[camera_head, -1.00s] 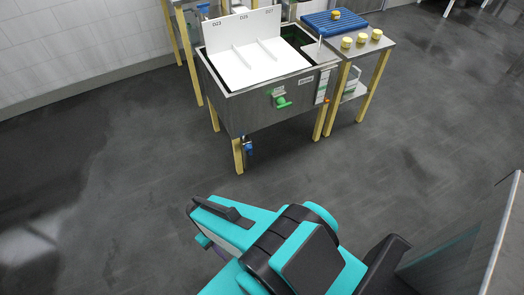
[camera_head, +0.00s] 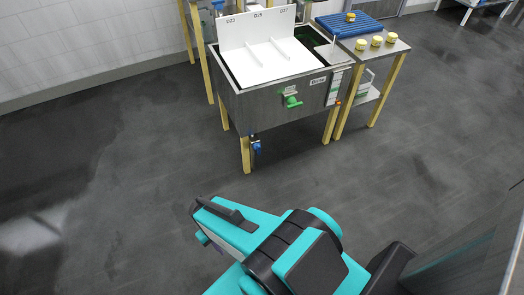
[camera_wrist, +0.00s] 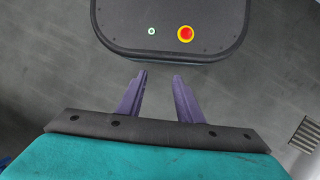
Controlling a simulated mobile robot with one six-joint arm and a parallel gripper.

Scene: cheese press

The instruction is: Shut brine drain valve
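A steel brine tank (camera_head: 250,118) on yellow legs stands across the floor in the head view. A green-handled valve (camera_head: 292,102) sits on its front face under a small label. A blue-handled valve (camera_head: 257,147) hangs below the tank by the front left leg. The labels are too small to read, so I cannot tell which valve is the brine drain. My gripper (camera_wrist: 158,76) shows in the wrist view with its two purple fingers apart and nothing between them. It is far from the tank, and the head view does not clearly show its fingers.
White panels marked D23, D25 and D27 (camera_head: 257,25) stand in the tank. A steel side table (camera_head: 384,50) with several yellow cheeses and a blue rack (camera_head: 348,25) adjoins its right side. Grey floor (camera_head: 130,180) is open before the tank. A steel surface edges the lower right.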

